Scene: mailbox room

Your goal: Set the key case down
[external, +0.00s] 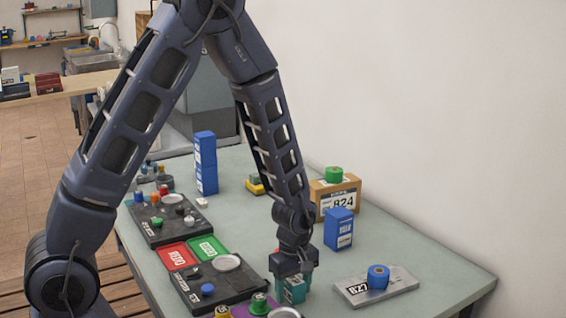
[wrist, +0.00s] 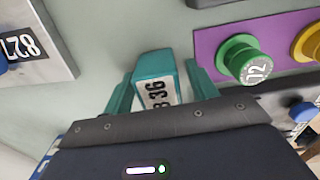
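The key case is a teal block with a white label, partly readable as 836, seen in the wrist view (wrist: 155,66) between my fingers. I cannot tell whether the case touches the table.
To the right lies a grey plate (external: 352,292) marked 827 with a blue knob. A purple plate (wrist: 215,42) with green and yellow knobs sits close by. Behind stand a blue box (external: 338,229) and a cardboard box (external: 328,200) marked 824.

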